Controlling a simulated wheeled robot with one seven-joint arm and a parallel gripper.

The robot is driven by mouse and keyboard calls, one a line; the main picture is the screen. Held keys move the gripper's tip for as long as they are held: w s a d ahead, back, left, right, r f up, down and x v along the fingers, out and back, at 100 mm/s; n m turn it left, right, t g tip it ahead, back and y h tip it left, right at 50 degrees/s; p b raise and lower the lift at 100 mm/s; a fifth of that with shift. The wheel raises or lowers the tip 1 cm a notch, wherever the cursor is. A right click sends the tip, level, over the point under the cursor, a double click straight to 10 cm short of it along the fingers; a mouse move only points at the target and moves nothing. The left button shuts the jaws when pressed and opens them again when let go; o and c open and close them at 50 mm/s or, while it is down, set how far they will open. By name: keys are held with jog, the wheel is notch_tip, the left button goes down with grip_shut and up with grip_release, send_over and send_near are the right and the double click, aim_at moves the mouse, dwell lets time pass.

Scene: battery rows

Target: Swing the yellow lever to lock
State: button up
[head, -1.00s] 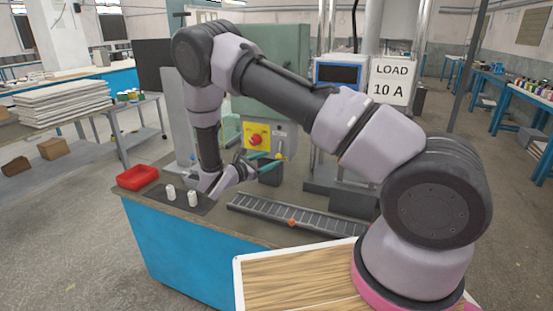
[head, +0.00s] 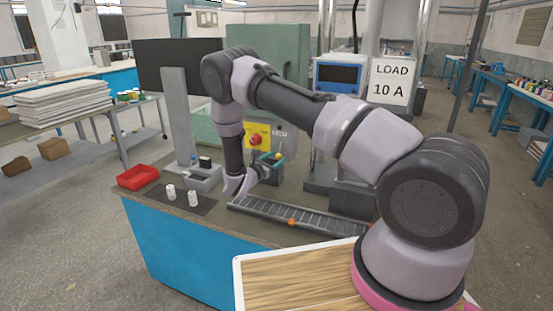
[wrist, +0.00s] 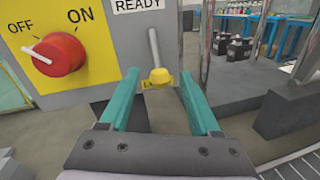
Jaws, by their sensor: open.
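The lever, a pale metal rod with a yellow knob (wrist: 159,77), is on the grey panel just beyond my fingertips in the wrist view. The rod runs up from the knob, and a small yellow label sits behind it, mostly covered. My gripper (wrist: 157,88) is open, its two teal fingers apart, with the knob showing between the tips. I cannot tell whether they touch it. In the head view the yellow knob (head: 279,156) shows small beside my gripper (head: 267,162), in front of the grey box.
A red rotary switch (wrist: 54,54) on a yellow ON/OFF plate is left of the lever. Battery cells (head: 192,199) and a red tray (head: 138,177) stand at the bench's left. A roller track (head: 300,217) lies in front. A load unit (head: 341,74) stands right.

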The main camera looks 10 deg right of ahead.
jog(key=shift+w+d, duration=0.1)
jog(key=shift+w, duration=0.05)
jog(key=shift+c, duration=0.3)
grip_shut()
